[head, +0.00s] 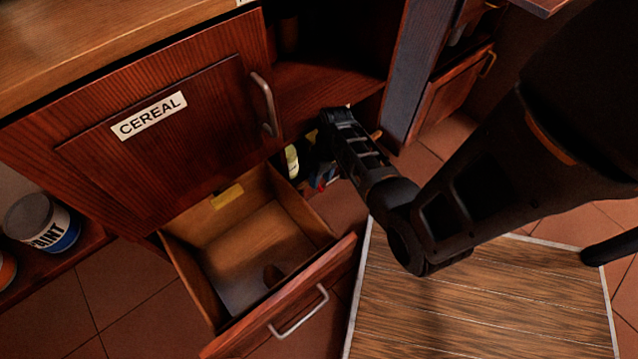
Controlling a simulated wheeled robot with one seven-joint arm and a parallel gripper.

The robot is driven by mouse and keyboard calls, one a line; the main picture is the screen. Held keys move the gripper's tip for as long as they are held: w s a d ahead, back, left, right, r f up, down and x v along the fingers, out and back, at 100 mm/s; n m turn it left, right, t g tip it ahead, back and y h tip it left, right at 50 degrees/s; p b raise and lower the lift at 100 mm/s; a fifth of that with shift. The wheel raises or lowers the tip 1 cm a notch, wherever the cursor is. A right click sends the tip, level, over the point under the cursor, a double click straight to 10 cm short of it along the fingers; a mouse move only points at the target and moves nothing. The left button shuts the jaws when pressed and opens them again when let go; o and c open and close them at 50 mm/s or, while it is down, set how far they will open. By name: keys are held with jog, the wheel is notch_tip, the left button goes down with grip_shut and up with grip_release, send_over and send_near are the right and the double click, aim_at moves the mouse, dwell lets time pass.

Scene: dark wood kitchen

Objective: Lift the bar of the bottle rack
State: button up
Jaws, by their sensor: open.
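My gripper (338,120) reaches down from the right to the low, dark space beside the open drawer, under the cabinet shelf. Its fingers are seen from behind and small, and I see nothing held in them. Just left of it and below it are a pale yellow-green bottle-like item (292,161) and some blue and red items (323,178). These appear to stand in the shadowed rack space. The bar of the bottle rack cannot be made out; my gripper and the shadow cover that area. I cannot tell whether my gripper touches anything there.
An open wooden drawer (304,289) juts out left of my gripper. The closed cabinet door marked CEREAL (200,120) is above it. A paint can (40,222) stands on a low shelf at far left. A striped wooden board (480,305) lies at lower right.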

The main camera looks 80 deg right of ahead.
jog(key=shift+w+a+f+b, duration=0.1)
jog(key=shift+f+b, duration=0.1)
jog(key=shift+f, duration=0.35)
jog(key=shift+w+a+f+b, duration=0.1)
jog(key=shift+f+b, duration=0.05)
jog(key=shift+f, duration=0.4)
jog(key=shift+s, duration=0.1)
grip_shut()
